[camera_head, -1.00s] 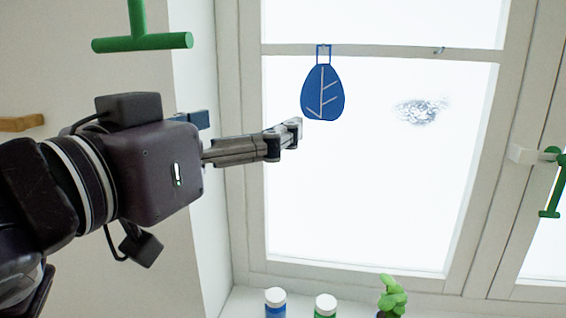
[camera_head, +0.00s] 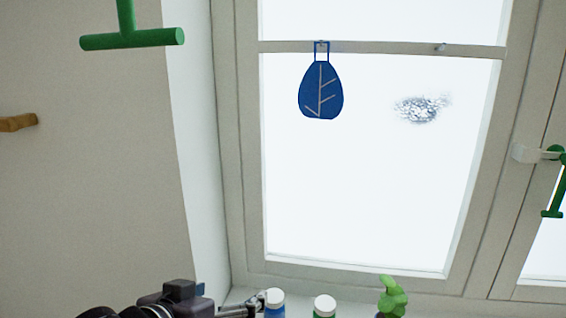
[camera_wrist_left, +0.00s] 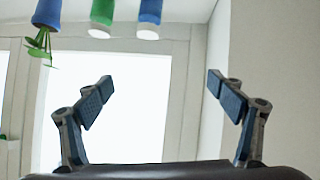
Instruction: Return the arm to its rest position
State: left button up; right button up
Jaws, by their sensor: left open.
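My left gripper (camera_head: 252,305) is low at the bottom edge of the head view, in front of the window sill, with its arm partly cut off by the frame. In the left wrist view the two fingers of this gripper (camera_wrist_left: 160,84) are spread wide apart with nothing between them. The blue leaf-shaped ornament (camera_head: 321,92) hangs by its loop from a small hook on the window crossbar, well above the gripper and apart from it. My right gripper is not in view.
A blue-labelled bottle (camera_head: 275,303), a green-labelled bottle (camera_head: 324,306) and a green plant (camera_head: 391,296) stand along the sill near the left gripper. They appear upside down in the wrist view. A green T-shaped bar (camera_head: 132,39) is at upper left. Another hook (camera_head: 440,47) is empty.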

pick_arm(q)
jog(key=s+a+f+g+y, duration=0.15)
jog(key=s+f, duration=0.25)
jog(key=f, duration=0.5)
jog(key=s+a+f+g+y, duration=0.1)
jog(key=s+a+f+g, duration=0.15)
jog(key=s+f, duration=0.45)
jog(key=s+a+f+g+y, duration=0.2)
jog(key=s+a+f+g, duration=0.3)
jog(key=s+f, duration=0.8)
notch_tip(320, 180, down, 28)
jog(key=s+a, duration=0.1)
jog(key=s, duration=0.1)
jog(key=s+a+f+g, duration=0.1)
jog(key=s+a+f, duration=0.2)
jog(key=s+f, duration=1.3)
jog(key=shift+s+a+f+b, duration=0.25)
jog(key=shift+s+b, duration=0.1)
jog(key=shift+s, duration=0.15)
jog(key=shift+d, duration=0.1)
